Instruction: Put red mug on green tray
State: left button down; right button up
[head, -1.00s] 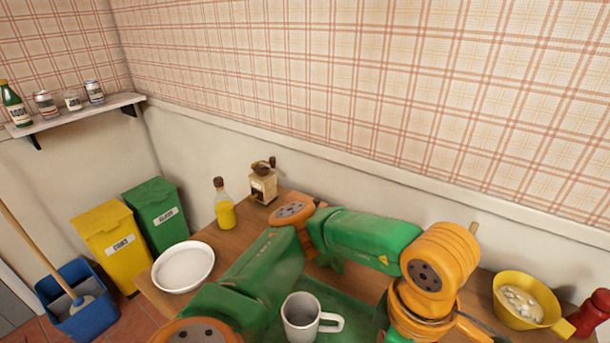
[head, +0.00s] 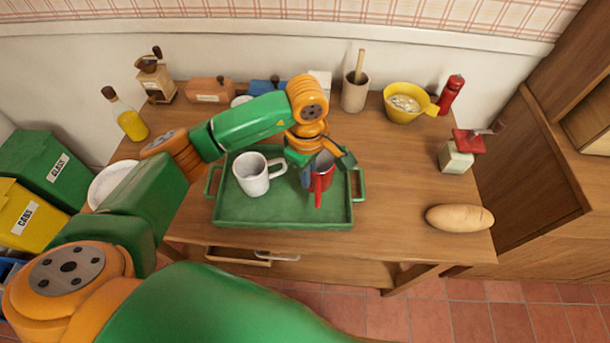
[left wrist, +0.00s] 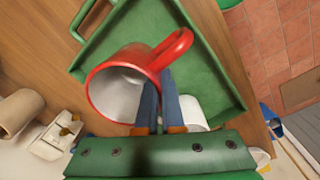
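The red mug (head: 322,171) is over the right part of the green tray (head: 270,216), its handle toward me in the head view. Whether it rests on the tray or hangs just above is hard to tell. In the left wrist view the red mug (left wrist: 102,94) shows its pale inside, and its handle sticks out to the upper right. The exact contact is partly hidden. My right gripper is out of view.
A white mug (head: 252,178) stands on the tray's left part, close to the red mug. A bread loaf (head: 459,217), a red-topped grinder (head: 456,157) and a yellow bowl (head: 402,116) are to the right. A white plate (head: 104,186) is at the left. Table between tray and loaf is clear.

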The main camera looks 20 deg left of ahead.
pick_arm(q)
jog(key=f, duration=0.1)
jog(key=w+f, duration=0.1)
jog(key=f, duration=0.2)
jog(key=shift+w+a+f, duration=0.15)
jog(key=shift+a+f, duration=0.15)
jog(key=shift+f, duration=0.1)
jog(key=shift+f, duration=0.2)
jog(key=c, duration=1)
grip_release()
jog(key=shift+c, duration=0.2)
jog(key=shift+r, duration=0.15)
